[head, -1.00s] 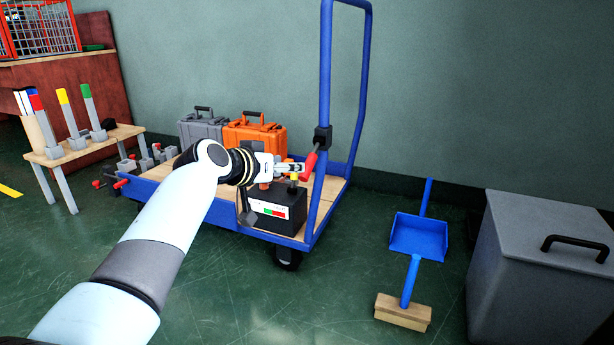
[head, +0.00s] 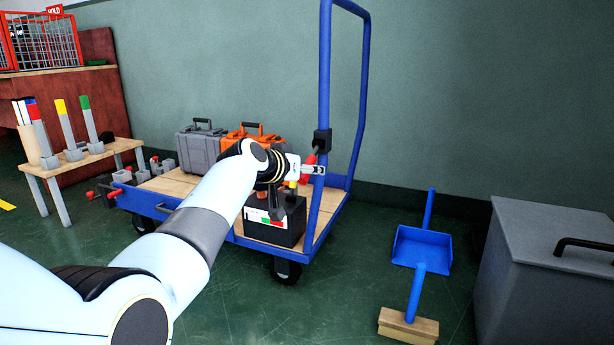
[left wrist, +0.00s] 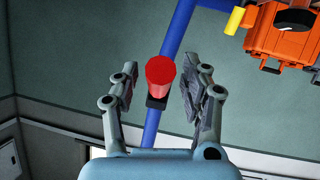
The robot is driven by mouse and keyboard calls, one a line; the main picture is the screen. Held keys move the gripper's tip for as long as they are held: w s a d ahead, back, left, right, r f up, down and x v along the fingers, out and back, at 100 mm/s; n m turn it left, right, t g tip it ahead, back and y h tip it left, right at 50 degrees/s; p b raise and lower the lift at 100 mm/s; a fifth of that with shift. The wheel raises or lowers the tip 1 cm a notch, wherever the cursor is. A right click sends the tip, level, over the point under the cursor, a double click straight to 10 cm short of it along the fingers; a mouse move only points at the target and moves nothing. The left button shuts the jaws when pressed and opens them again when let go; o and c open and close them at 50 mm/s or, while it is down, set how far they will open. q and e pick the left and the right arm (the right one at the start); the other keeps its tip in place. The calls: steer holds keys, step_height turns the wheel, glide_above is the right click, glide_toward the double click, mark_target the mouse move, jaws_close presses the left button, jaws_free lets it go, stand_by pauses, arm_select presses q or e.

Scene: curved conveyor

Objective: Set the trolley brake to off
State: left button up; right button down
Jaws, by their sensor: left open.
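The blue trolley (head: 232,238) stands against the wall with its tall blue push handle (head: 325,75) at the right end. A black block (head: 322,140) sits on the handle post, and a red-gripped lever (head: 311,158) slopes down from it. My left gripper (head: 314,169) is at the lever and partly hides it. In the left wrist view the round red end of the lever (left wrist: 160,72) lies between the two open fingers (left wrist: 159,84), with a gap on each side. My right gripper is not in view.
On the trolley are a grey case (head: 198,150), an orange case (head: 250,138) and a black box (head: 290,228) with a red and green label. A blue dustpan (head: 421,248), a broom (head: 409,325) and a grey bin (head: 550,260) stand to the right.

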arm_select(q)
steer(key=shift+w, duration=0.1)
jaws_close()
stand_by(0.4)
